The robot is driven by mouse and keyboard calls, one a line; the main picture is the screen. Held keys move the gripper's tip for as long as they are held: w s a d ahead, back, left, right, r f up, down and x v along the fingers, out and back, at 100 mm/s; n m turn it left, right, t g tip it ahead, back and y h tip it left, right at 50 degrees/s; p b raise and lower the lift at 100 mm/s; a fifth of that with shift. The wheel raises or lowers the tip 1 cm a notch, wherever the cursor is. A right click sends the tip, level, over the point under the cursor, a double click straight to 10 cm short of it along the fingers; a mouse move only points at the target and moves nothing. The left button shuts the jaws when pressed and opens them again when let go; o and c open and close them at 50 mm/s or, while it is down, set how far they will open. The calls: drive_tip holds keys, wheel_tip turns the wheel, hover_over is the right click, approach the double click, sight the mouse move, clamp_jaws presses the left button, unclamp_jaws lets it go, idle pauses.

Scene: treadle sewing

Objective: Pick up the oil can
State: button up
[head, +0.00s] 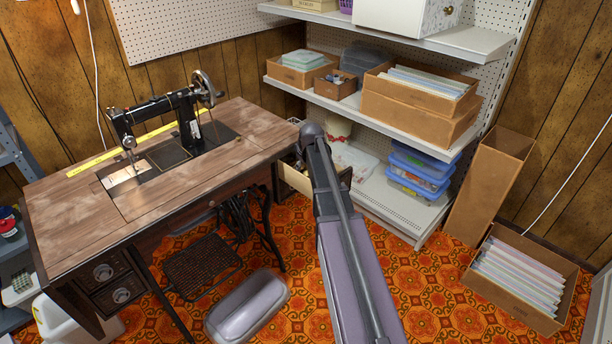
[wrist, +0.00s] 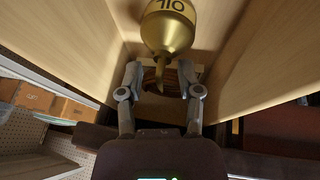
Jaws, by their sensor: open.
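In the wrist view, a brass oil can (wrist: 168,28) marked "OIL" sits inside a light wooden drawer (wrist: 245,60). Its round body is at the top of the picture, and its thin spout points down between the fingers. My gripper (wrist: 160,78) is open, with one finger on each side of the spout and the can's body beyond the fingertips. I see no finger closed on the can. In the head view, the open drawer (head: 294,178) shows at the right side of the sewing table, partly behind my arm. The can is hidden there.
Drawer walls rise close on both sides of my gripper. A reddish-brown object (wrist: 172,83) lies behind the spout. The sewing table (head: 75,215) carries a black sewing machine (head: 165,110). Shelves (head: 400,128) with boxes stand right of the drawer. A file box (head: 520,285) is on the floor.

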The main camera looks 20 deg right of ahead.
drive_tip(key=shift+c, duration=0.2)
clamp_jaws()
drive_tip(key=shift+r, duration=0.25)
idle(0.3)
drive_tip(key=shift+r+p, duration=0.55)
drive_tip(key=shift+p, duration=0.25)
drive_tip(key=shift+s+a+f+t+b, duration=0.1)
drive_tip(key=shift+s+f+t+b, duration=0.05)
drive_tip(key=shift+t+b, duration=0.2)
drive_tip(key=shift+s+t+b, duration=0.2)
drive_tip(key=shift+t+b, duration=0.5)
drive_tip(key=shift+s+t+b, duration=0.15)
drive_tip(key=shift+t+b, duration=0.5)
drive_tip(key=shift+b, duration=0.05)
